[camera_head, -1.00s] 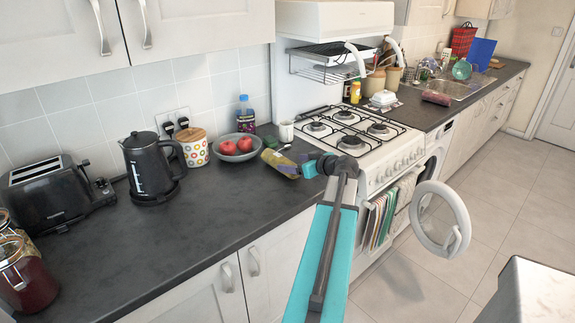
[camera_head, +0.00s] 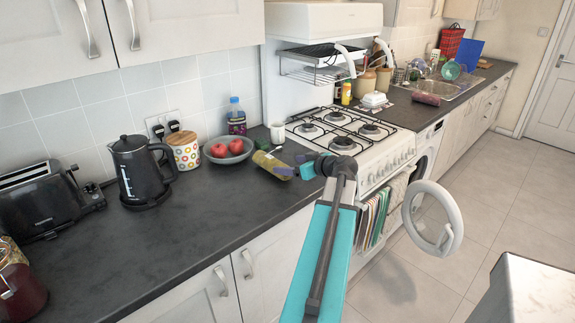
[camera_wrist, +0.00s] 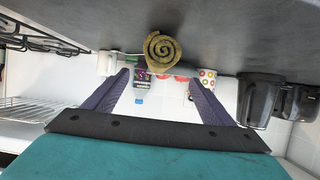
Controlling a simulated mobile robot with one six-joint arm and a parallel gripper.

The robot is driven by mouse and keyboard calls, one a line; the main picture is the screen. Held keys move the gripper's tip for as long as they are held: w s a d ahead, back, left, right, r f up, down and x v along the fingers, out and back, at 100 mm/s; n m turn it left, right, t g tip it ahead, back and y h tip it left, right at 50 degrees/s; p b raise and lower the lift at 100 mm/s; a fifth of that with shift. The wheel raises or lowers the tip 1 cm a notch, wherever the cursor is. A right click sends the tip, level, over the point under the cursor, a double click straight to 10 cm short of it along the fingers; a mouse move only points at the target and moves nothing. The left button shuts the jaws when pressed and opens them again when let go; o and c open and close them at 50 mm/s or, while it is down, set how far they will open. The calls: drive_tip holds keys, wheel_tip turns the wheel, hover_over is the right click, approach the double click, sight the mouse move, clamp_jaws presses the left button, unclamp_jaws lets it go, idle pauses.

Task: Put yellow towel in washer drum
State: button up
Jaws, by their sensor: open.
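The yellow towel (camera_head: 268,162) is a roll lying on the dark counter, just left of the stove. Its spiral end faces the wrist camera (camera_wrist: 162,50). My gripper (camera_head: 292,165) is open at the right end of the towel. In the wrist view my two purple fingers (camera_wrist: 157,76) stand wide apart, with the towel beyond their tips and nothing between them. The washer (camera_head: 428,140) is under the counter, right of the stove. Its round white door (camera_head: 455,215) stands open into the aisle. The inside of the drum is hidden.
A bowl of red fruit (camera_head: 228,149), a white mug (camera_head: 278,133) and a bottle (camera_head: 236,118) stand close behind the towel. The kettle (camera_head: 140,170) and toaster (camera_head: 45,200) are further left. The front of the counter is clear.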

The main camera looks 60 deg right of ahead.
sight(275, 159)
drive_tip(key=shift+w+d+r, duration=0.1)
drive_tip(key=shift+w+r, duration=0.1)
drive_tip(key=shift+w, duration=0.35)
drive_tip(key=w+g, duration=0.1)
drive_tip(key=w+r+g+y, duration=0.1)
drive_tip(key=w+d+r+n+g+y, duration=0.1)
drive_tip(key=g, duration=0.1)
drive_tip(key=shift+w+p, duration=0.35)
drive_tip(key=shift+w, duration=0.05)
drive_tip(key=r+g, duration=0.1)
drive_tip(key=d+r+g, duration=0.1)
drive_tip(key=r, duration=0.1)
drive_tip(key=r+g, duration=0.1)
drive_tip(key=g, duration=0.1)
drive_tip(key=shift+w+d+r+m+y, duration=0.15)
drive_tip(key=shift+w+r+m+y, duration=0.2)
drive_tip(key=shift+r+m+y, duration=0.05)
drive_tip(key=shift+s+r+g, duration=0.15)
drive_tip(key=shift+r+g, duration=0.15)
drive_tip(key=shift+r, duration=0.05)
drive_tip(key=shift+f, duration=0.15)
drive_tip(key=shift+p+x, duration=1.1)
drive_tip(key=shift+x, duration=3.15)
